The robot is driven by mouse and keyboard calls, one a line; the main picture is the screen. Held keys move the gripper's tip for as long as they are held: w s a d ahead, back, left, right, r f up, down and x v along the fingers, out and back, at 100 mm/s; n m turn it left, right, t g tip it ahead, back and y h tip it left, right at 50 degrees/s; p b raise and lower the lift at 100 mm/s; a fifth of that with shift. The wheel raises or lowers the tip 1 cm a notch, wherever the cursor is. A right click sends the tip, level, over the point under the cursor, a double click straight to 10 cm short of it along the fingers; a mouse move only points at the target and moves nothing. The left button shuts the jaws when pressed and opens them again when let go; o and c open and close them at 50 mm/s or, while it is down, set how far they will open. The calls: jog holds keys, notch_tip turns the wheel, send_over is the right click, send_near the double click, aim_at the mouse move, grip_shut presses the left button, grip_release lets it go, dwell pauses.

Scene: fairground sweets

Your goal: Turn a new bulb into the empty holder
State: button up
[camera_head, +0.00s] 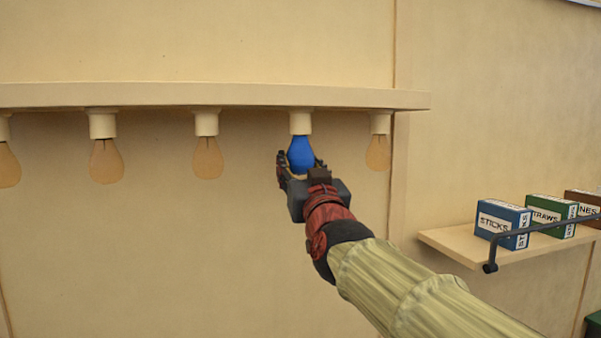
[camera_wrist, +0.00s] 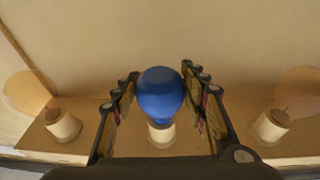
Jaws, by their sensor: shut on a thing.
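A blue bulb (camera_head: 301,155) is upright with its neck up at a cream holder (camera_head: 300,122) under the shelf board. No gap shows between bulb and holder, but I cannot tell how deep the neck sits. My gripper (camera_head: 299,168) reaches up from below with its fingers on both sides of the bulb and is shut on it. In the wrist view the blue bulb (camera_wrist: 160,95) lies between the two fingers (camera_wrist: 160,105), with the holder (camera_wrist: 161,134) directly behind it.
Amber bulbs hang in the neighbouring holders, one close on the left (camera_head: 208,158) and one close on the right (camera_head: 378,152). The board (camera_head: 200,96) runs above. At right, a side shelf (camera_head: 455,245) with a dark rail (camera_head: 540,232) carries boxes, including a blue one (camera_head: 502,222).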

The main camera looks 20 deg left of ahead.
jog(key=shift+g+b, duration=0.3)
jog(key=shift+b, duration=0.65)
jog(key=o, duration=1.3)
jog(key=shift+d, duration=0.1)
jog(key=shift+r+p, duration=0.15)
jog(key=shift+p, duration=0.6)
jog(key=p, duration=0.3)
jog(key=shift+a, duration=0.2)
jog(key=t+h+p, duration=0.1)
jog(key=p, duration=0.2)
jog(key=shift+d+m+p, duration=0.15)
jog(key=shift+m+p, duration=0.15)
jog(key=shift+m, duration=0.1)
jog(key=shift+m+t+h+p, duration=0.3)
jog(key=shift+h+p, duration=0.4)
jog(key=shift+p, duration=0.2)
jog(key=shift+m+h+p, duration=0.3)
jog(key=shift+h+p, duration=0.3)
jog(key=shift+p, duration=0.6)
jog(key=m+t+h+p, duration=0.1)
jog(key=h+p, duration=0.2)
jog(key=p, duration=0.1)
jog(key=shift+m, duration=0.4)
